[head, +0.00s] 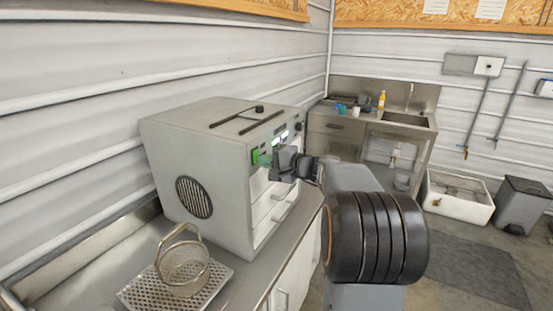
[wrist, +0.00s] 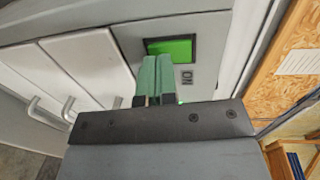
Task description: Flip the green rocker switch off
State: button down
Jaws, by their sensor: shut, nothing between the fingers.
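The green rocker switch (wrist: 180,47) sits in a black frame on the front panel of the grey machine. In the head view the switch (head: 255,156) is at the panel's near upper corner. My gripper (wrist: 153,60) has its pale green fingers closed together and empty; in the head view the gripper (head: 265,160) points at the switch from the right. The fingertips overlap the switch's edge in the wrist view; I cannot tell whether they touch it, or which way the rocker is tilted.
The grey machine (head: 215,125) stands on a steel counter (head: 90,275) against the wall. White drawers with handles (wrist: 75,65) are below its panel. A wire basket (head: 184,265) on a perforated tray (head: 135,295) is nearer me. A sink bench (head: 345,127) stands at the back.

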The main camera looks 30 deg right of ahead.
jog(key=shift+w+a, duration=0.15)
jog(key=shift+w, duration=0.05)
dwell(0.3)
jog(key=s+d+f+t+y+b, duration=0.1)
jog(key=s+d+b, duration=0.6)
jog(key=s+b, duration=0.4)
jog(key=shift+s+d+f+t+b, duration=0.15)
jog(key=shift+d+f+t+b, duration=0.1)
jog(key=shift+t+b, duration=0.25)
dwell(0.3)
dwell(0.5)
